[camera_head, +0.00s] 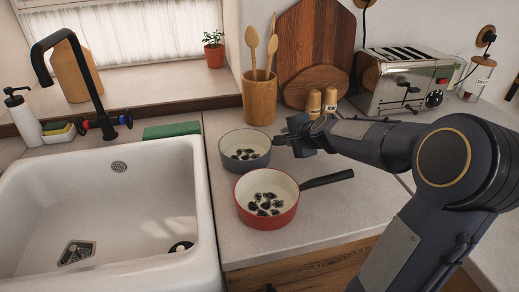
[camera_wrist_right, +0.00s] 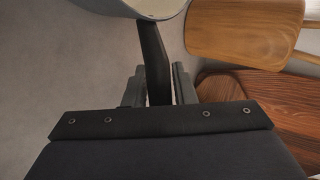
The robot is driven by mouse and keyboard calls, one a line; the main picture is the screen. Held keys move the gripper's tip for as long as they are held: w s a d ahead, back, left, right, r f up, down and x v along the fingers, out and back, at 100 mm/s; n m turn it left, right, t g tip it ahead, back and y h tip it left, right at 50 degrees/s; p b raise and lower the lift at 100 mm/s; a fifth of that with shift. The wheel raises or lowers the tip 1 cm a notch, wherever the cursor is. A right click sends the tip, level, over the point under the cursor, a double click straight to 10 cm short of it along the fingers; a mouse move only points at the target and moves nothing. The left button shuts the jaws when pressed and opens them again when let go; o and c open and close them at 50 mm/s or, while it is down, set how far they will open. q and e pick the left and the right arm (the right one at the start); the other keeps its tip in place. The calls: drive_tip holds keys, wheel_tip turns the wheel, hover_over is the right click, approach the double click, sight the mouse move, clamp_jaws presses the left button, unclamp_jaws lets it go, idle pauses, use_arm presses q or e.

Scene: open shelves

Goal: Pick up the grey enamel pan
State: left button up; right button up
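The grey enamel pan (camera_head: 232,163) stands upright on the counter, cream inside, with several small dark pieces on its bottom. My right gripper (camera_head: 286,137) is at its handle, which it mostly hides in the head view. In the right wrist view, the dark handle (camera_wrist_right: 152,50) runs between the fingers of my right gripper (camera_wrist_right: 159,82), which lie close against both sides. The pan's rim (camera_wrist_right: 150,8) shows at the top of that view. My left gripper is not in view.
A red pan (camera_head: 290,212), also with several dark pieces, stands just in front, its handle pointing right under my right arm. A utensil pot (camera_head: 258,100), cutting boards (camera_head: 318,40), two shakers (camera_head: 315,103) and a toaster (camera_head: 402,80) stand behind. The sink (camera_head: 130,170) is left.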

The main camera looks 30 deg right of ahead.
clamp_jaws()
